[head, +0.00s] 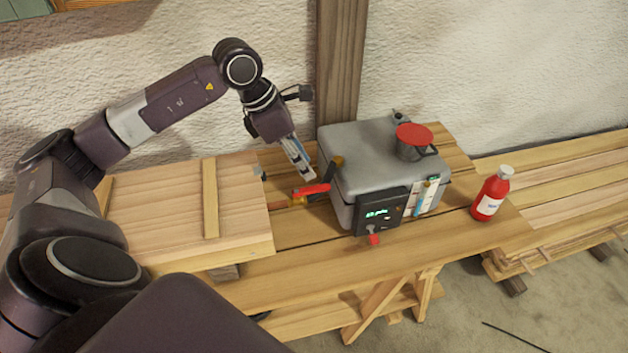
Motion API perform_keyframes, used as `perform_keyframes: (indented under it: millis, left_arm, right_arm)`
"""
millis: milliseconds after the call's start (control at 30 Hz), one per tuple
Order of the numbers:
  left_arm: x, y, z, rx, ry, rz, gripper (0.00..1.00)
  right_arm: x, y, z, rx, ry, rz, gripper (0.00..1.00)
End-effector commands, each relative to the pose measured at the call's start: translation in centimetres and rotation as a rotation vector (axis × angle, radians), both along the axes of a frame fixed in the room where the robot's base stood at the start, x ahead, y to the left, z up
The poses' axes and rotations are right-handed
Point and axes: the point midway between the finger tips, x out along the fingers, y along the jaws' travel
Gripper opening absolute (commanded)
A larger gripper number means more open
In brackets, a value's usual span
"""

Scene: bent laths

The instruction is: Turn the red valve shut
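The red valve (312,190) shows as a red lever handle on a brass-coloured fitting at the left side of a grey metal box (365,140). The lever lies roughly sideways, its right end close to the box. My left gripper (307,176) comes down from the upper left, its fingertips just above the lever. Whether the fingertips touch it, and whether they are open or shut, I cannot tell. My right gripper is not in view.
The box stands on a wooden bench (262,293); it carries a dark cylinder with a red top (414,135) and a front display (379,213). A red bottle (490,196) stands to the right. A wooden panel (150,220) lies left. A post and wall are behind.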

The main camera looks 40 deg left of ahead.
Motion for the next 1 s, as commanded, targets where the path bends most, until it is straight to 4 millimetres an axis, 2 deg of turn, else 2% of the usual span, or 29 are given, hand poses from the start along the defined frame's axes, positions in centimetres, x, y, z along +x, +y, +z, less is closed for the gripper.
perform_keyframes:
  millis: [100, 400, 600, 900, 1000]
  left_arm:
    - [0.0, 0.4, -0.7, 0.019, 0.011, 0.004, 0.30]
    - [1.3, -1.0, -4.9, 0.013, 0.011, 0.002, 0.30]
    - [2.0, -1.4, -6.8, 0.013, 0.009, 0.003, 0.30]
    - [2.1, -1.5, -7.2, 0.015, 0.007, 0.003, 0.30]
    - [2.1, -1.5, -7.2, 0.015, 0.007, 0.003, 0.20]
  right_arm:
    - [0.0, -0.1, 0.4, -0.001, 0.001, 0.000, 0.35]
    - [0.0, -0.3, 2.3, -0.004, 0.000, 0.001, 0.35]
    - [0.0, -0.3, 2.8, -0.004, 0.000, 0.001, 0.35]
    - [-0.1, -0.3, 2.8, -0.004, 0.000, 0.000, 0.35]
    - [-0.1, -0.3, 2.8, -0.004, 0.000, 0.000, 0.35]
